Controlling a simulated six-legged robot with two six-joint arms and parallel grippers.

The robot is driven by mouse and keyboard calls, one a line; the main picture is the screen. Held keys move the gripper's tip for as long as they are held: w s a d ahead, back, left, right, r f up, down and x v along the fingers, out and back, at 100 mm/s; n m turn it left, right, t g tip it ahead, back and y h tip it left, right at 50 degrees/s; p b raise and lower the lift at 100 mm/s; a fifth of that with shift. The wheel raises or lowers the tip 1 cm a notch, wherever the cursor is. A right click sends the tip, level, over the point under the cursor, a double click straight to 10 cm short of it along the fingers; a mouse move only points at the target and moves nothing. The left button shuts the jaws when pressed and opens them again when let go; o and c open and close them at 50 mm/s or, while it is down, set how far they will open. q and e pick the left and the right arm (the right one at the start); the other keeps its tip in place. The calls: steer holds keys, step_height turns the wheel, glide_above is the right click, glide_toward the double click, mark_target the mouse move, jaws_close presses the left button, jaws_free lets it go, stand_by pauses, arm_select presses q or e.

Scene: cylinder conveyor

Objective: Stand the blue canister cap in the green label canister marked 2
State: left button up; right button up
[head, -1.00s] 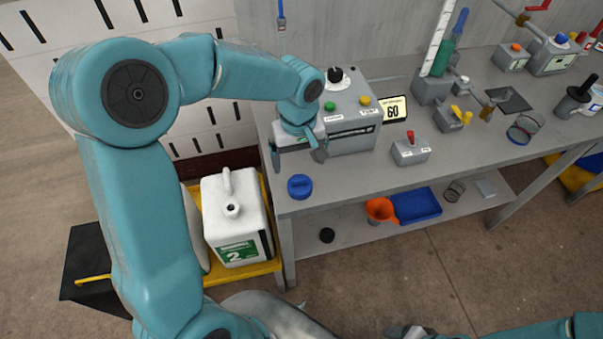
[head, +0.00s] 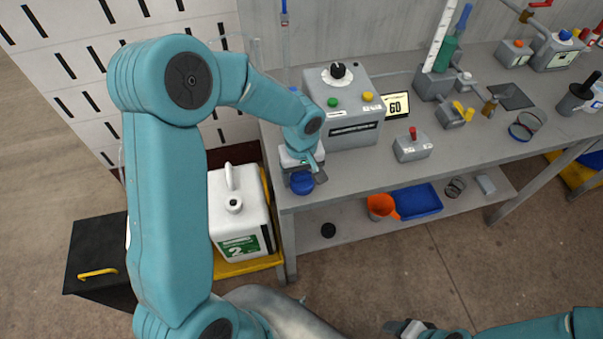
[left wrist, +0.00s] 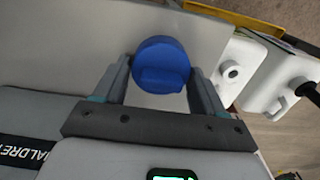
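The blue canister cap (head: 302,184) lies on the left front corner of the bench. In the left wrist view the cap (left wrist: 161,65) sits between the fingertips of my left gripper (left wrist: 160,72), with a narrow gap visible beside it. My left gripper (head: 302,170) is open, low over the bench at the cap. The white canister with the green label marked 2 (head: 238,205) stands in a yellow tray left of the bench, its round mouth uncapped.
A grey control box (head: 345,110) stands on the bench (head: 365,175) just behind my left gripper. A small box with a red switch (head: 412,146) stands to the right. A black box (head: 98,255) is left of the canister. The lower shelf holds an orange jug (head: 381,206) and blue tray.

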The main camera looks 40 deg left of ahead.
mark_target(302, 173)
arm_select(q)
steer(key=o, duration=0.4)
steer(key=c, duration=0.5)
steer(key=shift+r+p, duration=0.65)
steer(key=shift+r, duration=0.9)
